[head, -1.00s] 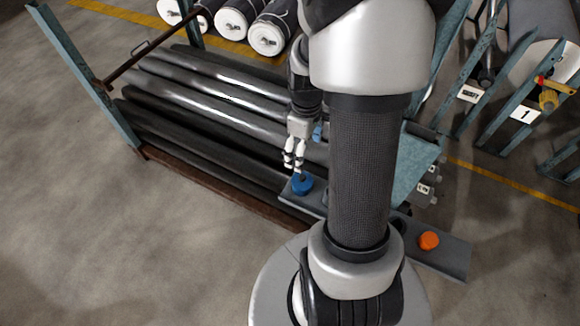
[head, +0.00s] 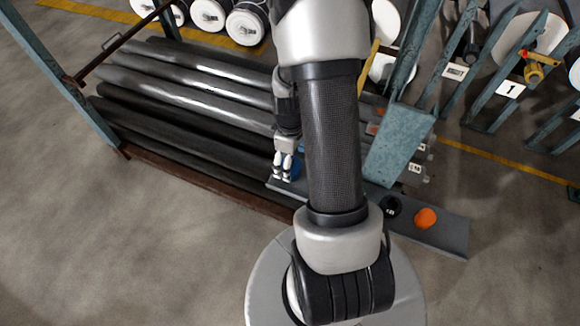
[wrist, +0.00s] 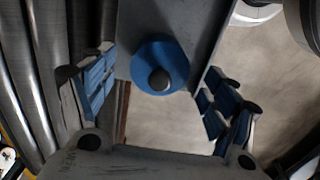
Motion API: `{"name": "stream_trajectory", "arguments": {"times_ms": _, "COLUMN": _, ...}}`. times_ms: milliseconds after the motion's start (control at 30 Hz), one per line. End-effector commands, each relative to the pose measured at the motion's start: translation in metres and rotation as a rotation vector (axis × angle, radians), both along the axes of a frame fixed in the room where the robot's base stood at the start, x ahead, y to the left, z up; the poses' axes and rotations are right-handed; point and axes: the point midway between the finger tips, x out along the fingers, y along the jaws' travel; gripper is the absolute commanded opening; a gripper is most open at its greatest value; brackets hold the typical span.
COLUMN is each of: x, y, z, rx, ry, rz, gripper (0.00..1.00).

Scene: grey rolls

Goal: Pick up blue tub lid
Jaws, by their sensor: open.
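The blue tub lid (head: 294,169) sits on the left part of a grey shelf strip, partly hidden by my gripper (head: 281,177) in the head view. My gripper (wrist: 160,70) is open, with one blue-padded finger to the left of the lid and one to the right. The wrist view shows gaps between the lid and both fingers. Nothing is held.
The grey strip (head: 447,232) also carries an orange round object (head: 425,218) and a black one (head: 391,206). Dark rolls (head: 190,125) lie in a rack just behind my gripper. A teal rack post (head: 397,140) stands to the right. The floor in front is clear.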

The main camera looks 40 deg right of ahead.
Motion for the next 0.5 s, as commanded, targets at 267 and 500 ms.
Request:
{"name": "stream_trajectory", "arguments": {"times_ms": 267, "x": 0.0007, "y": -0.0001, "z": -0.0044, "rx": -0.001, "ry": -0.002, "rz": 0.000, "gripper": 0.79}}
{"name": "stream_trajectory", "arguments": {"times_ms": 500, "x": 0.0006, "y": -0.0001, "z": -0.0044, "rx": -0.001, "ry": -0.001, "rz": 0.000, "gripper": 0.63}}
